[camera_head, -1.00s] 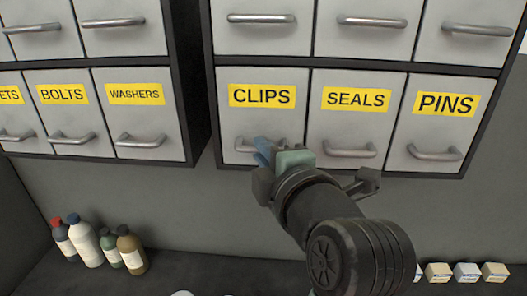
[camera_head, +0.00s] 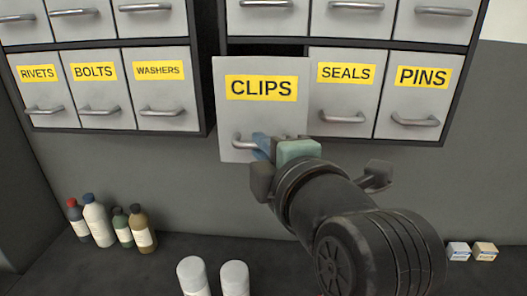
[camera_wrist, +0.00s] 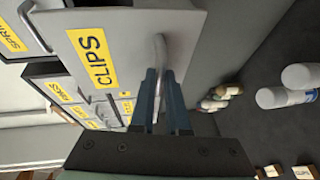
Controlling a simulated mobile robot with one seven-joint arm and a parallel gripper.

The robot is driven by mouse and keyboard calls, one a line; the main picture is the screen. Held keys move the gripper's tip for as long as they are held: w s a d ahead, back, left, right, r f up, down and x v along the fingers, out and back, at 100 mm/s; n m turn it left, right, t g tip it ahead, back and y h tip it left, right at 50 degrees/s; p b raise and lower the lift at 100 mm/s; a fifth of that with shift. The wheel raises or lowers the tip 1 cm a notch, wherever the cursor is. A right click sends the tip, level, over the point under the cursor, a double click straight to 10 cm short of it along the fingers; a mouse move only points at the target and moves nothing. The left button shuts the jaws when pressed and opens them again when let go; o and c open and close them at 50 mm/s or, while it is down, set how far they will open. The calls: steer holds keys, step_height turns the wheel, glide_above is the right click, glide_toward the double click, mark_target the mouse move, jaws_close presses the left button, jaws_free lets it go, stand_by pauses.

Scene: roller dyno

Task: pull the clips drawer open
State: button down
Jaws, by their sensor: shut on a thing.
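The clips drawer (camera_head: 232,118) has a pale front with a yellow CLIPS label. It stands out from the cabinet, with a dark gap showing above its front. Its metal handle (camera_head: 240,141) is partly hidden by my gripper (camera_head: 262,146). In the wrist view the blue fingers of my gripper (camera_wrist: 162,88) are shut on the handle (camera_wrist: 160,50), and the drawer front (camera_wrist: 130,30) fills the upper middle.
The seals drawer (camera_head: 342,97) and pins drawer (camera_head: 411,103) are shut at the right. The washers drawer (camera_head: 160,97) is shut at the left. Several bottles (camera_head: 97,222) and two white cylinders (camera_head: 194,275) stand on the dark bench below. Small boxes (camera_head: 485,251) lie at the right.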

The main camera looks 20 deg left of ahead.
steer(key=shift+w, duration=0.1)
steer(key=c, duration=0.9)
jaws_free()
steer(key=b+v, duration=0.3)
steer(key=v, duration=1)
steer(key=shift+b, duration=0.3)
